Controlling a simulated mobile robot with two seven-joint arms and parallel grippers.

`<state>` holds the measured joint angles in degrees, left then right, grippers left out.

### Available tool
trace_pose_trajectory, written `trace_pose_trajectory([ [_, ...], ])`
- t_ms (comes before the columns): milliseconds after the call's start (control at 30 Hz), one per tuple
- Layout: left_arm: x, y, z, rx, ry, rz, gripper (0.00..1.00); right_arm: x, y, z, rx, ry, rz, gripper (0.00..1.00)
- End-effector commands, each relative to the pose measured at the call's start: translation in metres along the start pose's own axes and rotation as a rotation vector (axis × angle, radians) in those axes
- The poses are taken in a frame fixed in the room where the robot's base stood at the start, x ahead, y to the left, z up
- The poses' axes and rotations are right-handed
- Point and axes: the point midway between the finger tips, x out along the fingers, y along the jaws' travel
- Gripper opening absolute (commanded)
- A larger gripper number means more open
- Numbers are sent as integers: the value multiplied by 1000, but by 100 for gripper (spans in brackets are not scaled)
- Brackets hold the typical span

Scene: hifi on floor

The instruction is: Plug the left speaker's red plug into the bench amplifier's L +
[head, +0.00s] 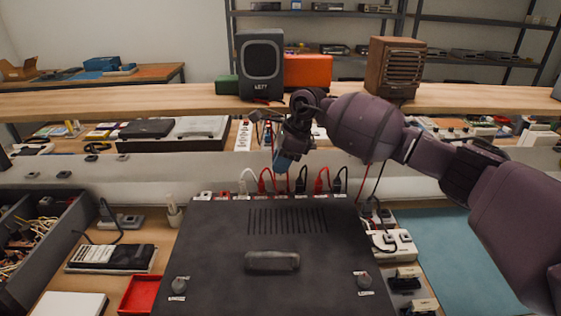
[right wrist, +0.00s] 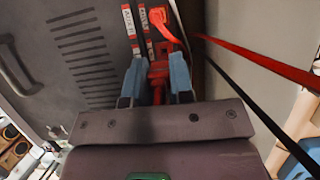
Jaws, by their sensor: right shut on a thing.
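The bench amplifier (head: 225,245) is a wide black box with a vented top and a row of plugs along its far edge. The left speaker (head: 260,70), dark grey and marked LEFT, stands on the shelf behind. My right gripper (head: 284,163) is at the amplifier's far edge, fingers pointing down. In the right wrist view its blue fingers (right wrist: 155,82) are shut on a red plug (right wrist: 157,78) beside the labelled edge. Whether its tip is in a socket is hidden. An orange-red plug (right wrist: 163,28) shows just beyond it. My left gripper is not in view.
Red plugs (head: 265,180), a white plug (head: 243,183) and black plugs (head: 340,182) crowd the amplifier's far edge. Red (right wrist: 270,65) and black cables run close by my right gripper. A wooden speaker (head: 393,68) stands at the back right. The teal mat (head: 450,260) is clear.

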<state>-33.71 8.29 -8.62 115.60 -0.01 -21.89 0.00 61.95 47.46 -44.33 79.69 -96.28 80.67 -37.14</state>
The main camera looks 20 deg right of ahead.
Motion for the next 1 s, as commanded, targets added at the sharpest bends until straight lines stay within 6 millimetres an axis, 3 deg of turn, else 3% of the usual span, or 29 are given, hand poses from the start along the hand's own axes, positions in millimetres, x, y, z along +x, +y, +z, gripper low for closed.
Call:
trace_pose_trajectory([
  [600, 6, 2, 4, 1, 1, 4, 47, 38, 0, -16, 3, 1, 1, 1],
  [1000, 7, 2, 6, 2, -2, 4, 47, 43, 0, -18, 2, 0, -2, 1],
])
